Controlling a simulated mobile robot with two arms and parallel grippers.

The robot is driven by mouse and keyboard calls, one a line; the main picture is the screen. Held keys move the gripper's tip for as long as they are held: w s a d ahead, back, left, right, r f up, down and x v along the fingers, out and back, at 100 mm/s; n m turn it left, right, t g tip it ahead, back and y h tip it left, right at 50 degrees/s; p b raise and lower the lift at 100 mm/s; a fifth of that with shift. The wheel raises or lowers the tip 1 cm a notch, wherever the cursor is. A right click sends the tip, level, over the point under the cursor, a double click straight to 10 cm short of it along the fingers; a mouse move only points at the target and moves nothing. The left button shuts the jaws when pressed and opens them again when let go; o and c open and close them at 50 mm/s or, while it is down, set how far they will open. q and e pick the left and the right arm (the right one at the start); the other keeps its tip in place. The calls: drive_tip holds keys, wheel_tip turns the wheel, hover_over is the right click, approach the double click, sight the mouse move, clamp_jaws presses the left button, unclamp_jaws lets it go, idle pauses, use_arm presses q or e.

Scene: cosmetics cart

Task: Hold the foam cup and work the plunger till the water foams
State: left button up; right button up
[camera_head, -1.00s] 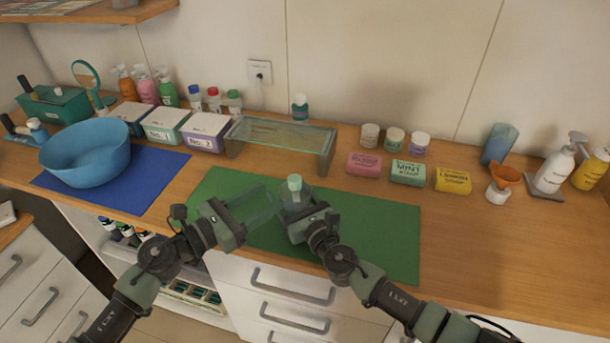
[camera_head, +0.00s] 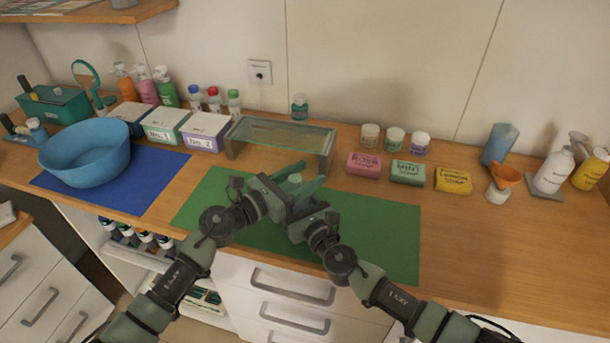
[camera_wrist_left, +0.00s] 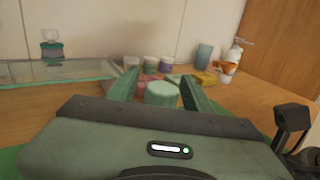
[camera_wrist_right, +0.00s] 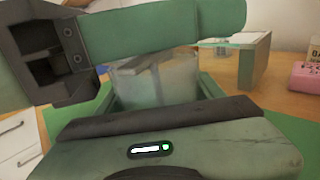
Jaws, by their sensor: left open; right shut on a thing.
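The foam cup is a clear, cloudy-walled vessel, seen in the right wrist view (camera_wrist_right: 155,82). It looks upright above the green mat (camera_head: 375,235). Its pale green plunger knob (camera_head: 295,178) shows in the head view and in the left wrist view (camera_wrist_left: 162,94). My right gripper (camera_head: 302,208) is shut on the cup's body. My left gripper (camera_wrist_left: 160,86) is open, with one finger on either side of the knob. Its green finger crosses above the cup in the right wrist view. Whether the fingers touch the knob, and whether there is foam, I cannot tell.
A glass-topped stand (camera_head: 283,133) is just behind the mat. Rose, mint and lemon soap boxes (camera_head: 407,173) are to the right. A blue bowl (camera_head: 85,150) stands on a blue mat at the left. The right part of the green mat is clear.

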use_arm(q)
clamp_jaws()
drive_tip(key=shift+a, duration=0.1)
idle(1.2)
